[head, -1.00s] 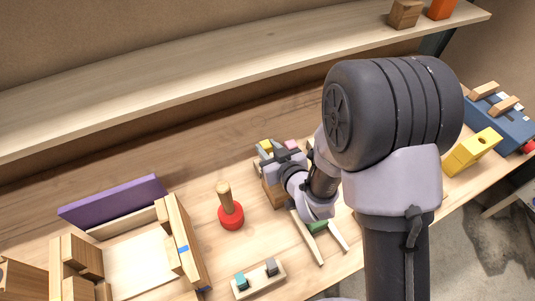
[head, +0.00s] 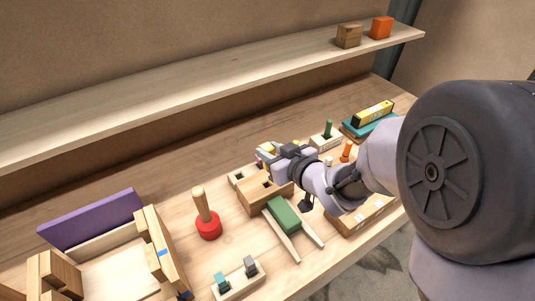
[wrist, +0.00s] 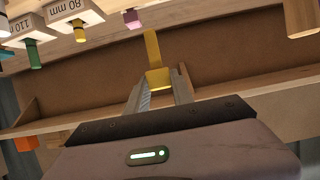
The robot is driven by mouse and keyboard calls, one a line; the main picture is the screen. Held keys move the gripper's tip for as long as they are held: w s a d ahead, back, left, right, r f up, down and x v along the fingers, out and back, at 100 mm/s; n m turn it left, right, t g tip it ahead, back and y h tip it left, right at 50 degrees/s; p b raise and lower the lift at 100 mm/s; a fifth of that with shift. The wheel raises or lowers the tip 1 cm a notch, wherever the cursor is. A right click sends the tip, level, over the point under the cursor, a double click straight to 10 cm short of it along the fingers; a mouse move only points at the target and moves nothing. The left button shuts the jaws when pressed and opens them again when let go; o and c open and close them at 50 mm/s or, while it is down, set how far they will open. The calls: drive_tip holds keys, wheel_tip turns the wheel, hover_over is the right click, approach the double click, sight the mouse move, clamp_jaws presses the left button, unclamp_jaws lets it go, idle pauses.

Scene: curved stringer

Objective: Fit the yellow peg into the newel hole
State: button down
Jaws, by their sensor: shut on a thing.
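My gripper (wrist: 158,88) is shut on a yellow peg (wrist: 154,58), which sticks out beyond the fingers in the wrist view. In the head view my gripper (head: 270,153) is above the table, behind a wooden block (head: 253,197) with a dark hole in its top. A smaller wooden block (head: 238,178) with a dark opening stands just left of it. I cannot tell which opening is the newel hole. The peg looks clear of both blocks; its far end is hard to make out in the head view.
A red mallet (head: 208,228) stands left of the block. A green piece (head: 283,214) with two wooden rails lies in front. A purple board (head: 92,219) and wooden tray are at left. A teal stand (head: 370,128) is at back right. A shelf (head: 200,88) runs behind.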

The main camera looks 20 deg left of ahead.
drive_tip(key=shift+f+b, duration=2.9)
drive_tip(key=shift+f, duration=0.05)
drive_tip(key=shift+f+b, duration=2.25)
drive_tip(key=shift+b, duration=0.35)
drive_tip(key=c, duration=1)
unclamp_jaws()
drive_tip(key=shift+c, duration=0.2)
